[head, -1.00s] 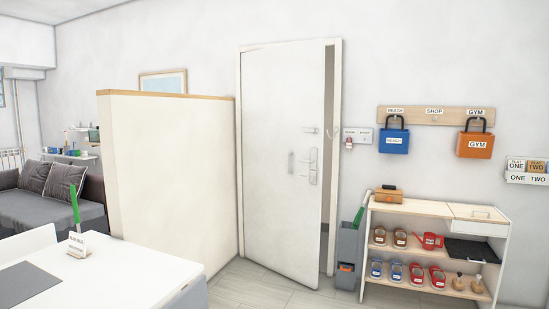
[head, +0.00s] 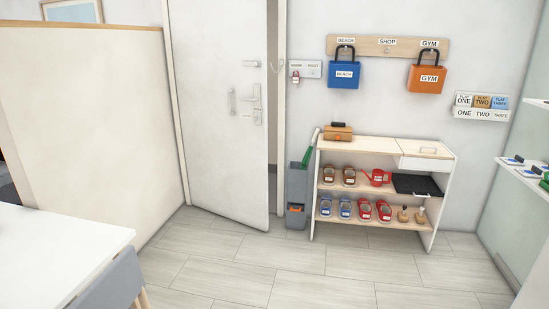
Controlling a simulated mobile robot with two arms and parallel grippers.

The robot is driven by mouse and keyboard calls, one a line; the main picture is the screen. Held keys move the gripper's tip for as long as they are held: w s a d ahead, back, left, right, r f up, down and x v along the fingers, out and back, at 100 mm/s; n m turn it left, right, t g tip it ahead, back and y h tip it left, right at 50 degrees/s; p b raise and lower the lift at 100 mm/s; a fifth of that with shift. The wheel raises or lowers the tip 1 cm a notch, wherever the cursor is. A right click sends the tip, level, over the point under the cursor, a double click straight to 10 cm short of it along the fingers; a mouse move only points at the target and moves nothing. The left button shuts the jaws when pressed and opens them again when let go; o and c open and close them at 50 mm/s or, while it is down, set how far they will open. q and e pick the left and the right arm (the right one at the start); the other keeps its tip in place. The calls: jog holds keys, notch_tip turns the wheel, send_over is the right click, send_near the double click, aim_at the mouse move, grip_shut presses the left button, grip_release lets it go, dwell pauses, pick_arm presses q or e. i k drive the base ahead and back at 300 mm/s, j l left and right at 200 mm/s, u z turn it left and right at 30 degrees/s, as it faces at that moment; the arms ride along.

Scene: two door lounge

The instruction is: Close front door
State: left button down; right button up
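The white front door (head: 222,120) stands ajar in the wall ahead. Its hinge side is at the left and its free edge swings into the room, with a dark gap between that edge and the right door frame (head: 280,110). Neither of my grippers shows in the head view.
A low partition (head: 90,115) stands left of the door. A shoe shelf (head: 385,149) and a grey bin (head: 297,185) stand right of it. A white table (head: 60,250) and grey chair (head: 108,285) are at lower left. The tiled floor (head: 240,265) before the door is clear.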

aim_at(216, 43)
jog(key=i, duration=2.5)
